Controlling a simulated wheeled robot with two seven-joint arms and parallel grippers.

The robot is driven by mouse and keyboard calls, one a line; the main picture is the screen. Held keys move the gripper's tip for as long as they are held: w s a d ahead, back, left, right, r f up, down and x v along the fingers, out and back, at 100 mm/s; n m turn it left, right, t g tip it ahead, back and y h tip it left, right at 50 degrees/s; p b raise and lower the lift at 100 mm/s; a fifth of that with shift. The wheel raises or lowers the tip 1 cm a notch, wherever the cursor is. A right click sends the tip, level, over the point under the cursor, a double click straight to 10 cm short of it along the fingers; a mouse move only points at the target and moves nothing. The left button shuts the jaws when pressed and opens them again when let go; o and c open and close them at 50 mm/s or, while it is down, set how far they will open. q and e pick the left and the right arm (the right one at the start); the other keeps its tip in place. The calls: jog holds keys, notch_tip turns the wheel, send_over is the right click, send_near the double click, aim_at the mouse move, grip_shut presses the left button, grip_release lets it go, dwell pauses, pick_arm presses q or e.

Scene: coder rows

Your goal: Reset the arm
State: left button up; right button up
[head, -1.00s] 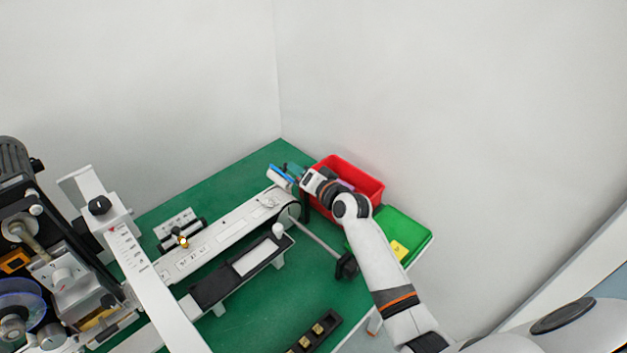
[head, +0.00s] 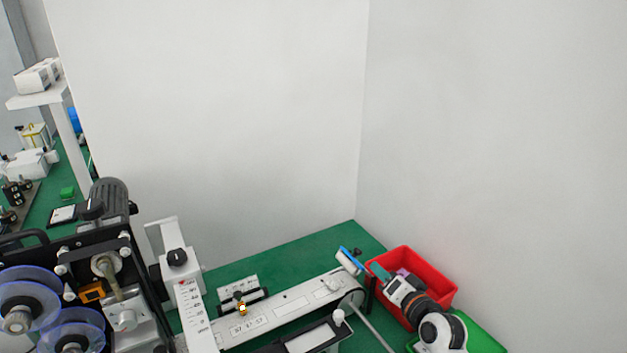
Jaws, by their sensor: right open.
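My right arm comes in at the lower right of the head view. Its gripper (head: 376,268) is at the left rim of the red bin (head: 436,268), next to the far end of the conveyor. The fingers are small and partly hard to make out; they look open, with nothing clearly held. My left gripper and left arm are out of view.
A white conveyor (head: 290,306) runs across the green table (head: 300,250). A green tray (head: 482,338) lies beside the red bin. A labelling machine with clear reels (head: 30,300) stands at the left. White walls close off the back and right.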

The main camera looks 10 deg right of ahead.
jog(key=s+a+f+n+g, duration=0.3)
jog(key=s+f, duration=0.1)
jog(key=s, duration=0.3)
jog(key=s+a+f+n+g, duration=0.2)
jog(key=s+f+n+g, duration=0.15)
jog(key=s, duration=0.45)
jog(key=s+f+n+g+h, duration=0.25)
jog(key=s+g, duration=0.25)
jog(key=s, duration=1.3)
notch_tip(320, 180, down, 26)
jog(key=s+n+g, duration=0.1)
jog(key=s+g, duration=0.1)
jog(key=s+d+f, duration=0.2)
jog(key=s+f, duration=1.4)
jog(key=shift+d+g, duration=0.3)
jog(key=shift+g, duration=0.15)
